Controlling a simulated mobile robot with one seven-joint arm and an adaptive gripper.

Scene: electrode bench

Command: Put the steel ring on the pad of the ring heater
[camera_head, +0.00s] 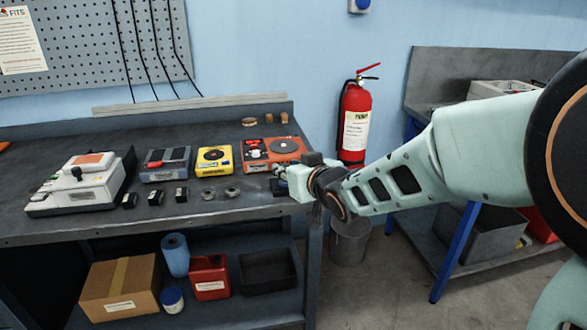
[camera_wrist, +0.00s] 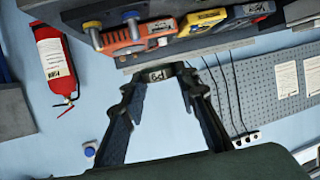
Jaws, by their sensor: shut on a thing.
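My gripper (camera_head: 283,178) is over the front right of the bench, in front of the orange device. In the wrist view my gripper (camera_wrist: 158,85) is shut on a small dark piece with a pale label (camera_wrist: 157,74); I cannot tell whether it is a ring. Two grey steel rings (camera_head: 208,193) (camera_head: 232,190) lie apart on the bench, left of my gripper. The yellow device (camera_head: 214,160) has a round black top with a pale centre. The orange device (camera_head: 272,153) has a round dark plate. I cannot read which is the ring heater.
Several small black blocks with white labels (camera_head: 155,197) stand left of the rings. A blue-grey device (camera_head: 166,165) and a white device (camera_head: 85,180) stand further left. Small tan pieces (camera_head: 284,118) are at the back right. A fire extinguisher (camera_head: 355,121) hangs beyond the bench.

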